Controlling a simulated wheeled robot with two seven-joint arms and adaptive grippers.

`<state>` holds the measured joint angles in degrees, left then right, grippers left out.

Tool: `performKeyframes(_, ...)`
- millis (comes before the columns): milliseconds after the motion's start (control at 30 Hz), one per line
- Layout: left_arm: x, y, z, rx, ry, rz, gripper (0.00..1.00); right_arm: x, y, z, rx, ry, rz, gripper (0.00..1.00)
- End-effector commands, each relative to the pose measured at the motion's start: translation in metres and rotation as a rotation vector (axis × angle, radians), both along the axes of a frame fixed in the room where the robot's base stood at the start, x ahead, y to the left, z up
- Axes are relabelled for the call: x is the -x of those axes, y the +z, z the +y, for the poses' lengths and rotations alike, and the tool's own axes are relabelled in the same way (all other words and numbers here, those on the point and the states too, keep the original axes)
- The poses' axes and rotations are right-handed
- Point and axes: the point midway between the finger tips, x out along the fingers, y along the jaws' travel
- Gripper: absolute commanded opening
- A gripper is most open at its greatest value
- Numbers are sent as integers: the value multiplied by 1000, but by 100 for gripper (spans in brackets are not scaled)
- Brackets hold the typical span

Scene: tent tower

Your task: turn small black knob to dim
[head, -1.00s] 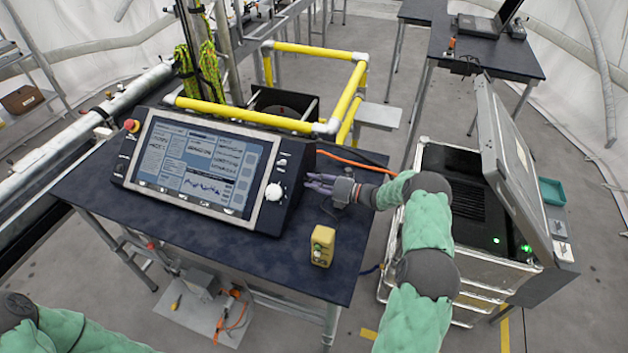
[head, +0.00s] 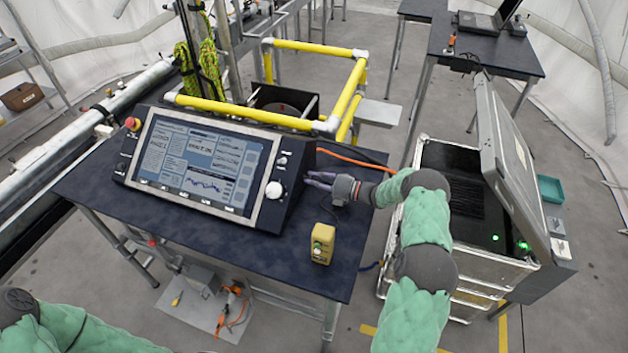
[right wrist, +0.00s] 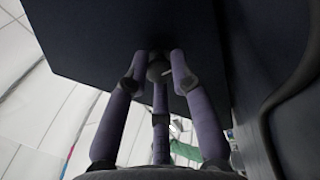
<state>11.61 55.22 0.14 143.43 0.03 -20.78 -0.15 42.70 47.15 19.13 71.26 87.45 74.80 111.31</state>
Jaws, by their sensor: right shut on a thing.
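The console (head: 289,212) stands on the dark table, with its lit screen (head: 200,163) facing me. My right gripper (head: 311,179) reaches in from the right to the console's right side. In the right wrist view, its purple fingers (right wrist: 159,72) are closed around a small dark round knob (right wrist: 157,72) with a pale mark, on a dark flat panel. The knob is hidden in the head view. My left gripper is out of view; only part of the left arm shows at the bottom left.
A larger white knob (head: 273,190) and a red button (head: 132,124) are on the console. A yellow box (head: 322,243) stands on the table (head: 270,262) below my right wrist. A yellow pipe frame (head: 245,118) is behind the console. An open silver case (head: 465,262) is right of my arm.

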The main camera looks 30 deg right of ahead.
Motion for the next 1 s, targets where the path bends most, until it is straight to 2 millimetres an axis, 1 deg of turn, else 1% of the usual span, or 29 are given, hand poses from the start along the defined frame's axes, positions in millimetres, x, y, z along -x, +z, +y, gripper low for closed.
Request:
performKeyframes(167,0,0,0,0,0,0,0,1,-2,1,0,1,3,0)
performKeyframes(200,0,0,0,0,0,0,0,1,-2,0,0,1,3,36)
performKeyframes(233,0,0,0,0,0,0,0,1,-2,1,0,1,3,44)
performKeyframes(267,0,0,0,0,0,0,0,1,-2,1,0,1,3,48)
performKeyframes(567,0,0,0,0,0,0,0,0,-1,0,1,0,0,48)
performKeyframes(667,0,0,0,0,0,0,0,3,-1,-3,1,-1,0,48)
performKeyframes(833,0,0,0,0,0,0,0,20,0,-18,2,-3,1,48)
performKeyframes(1000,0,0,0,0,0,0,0,46,-1,-40,1,-4,1,48)
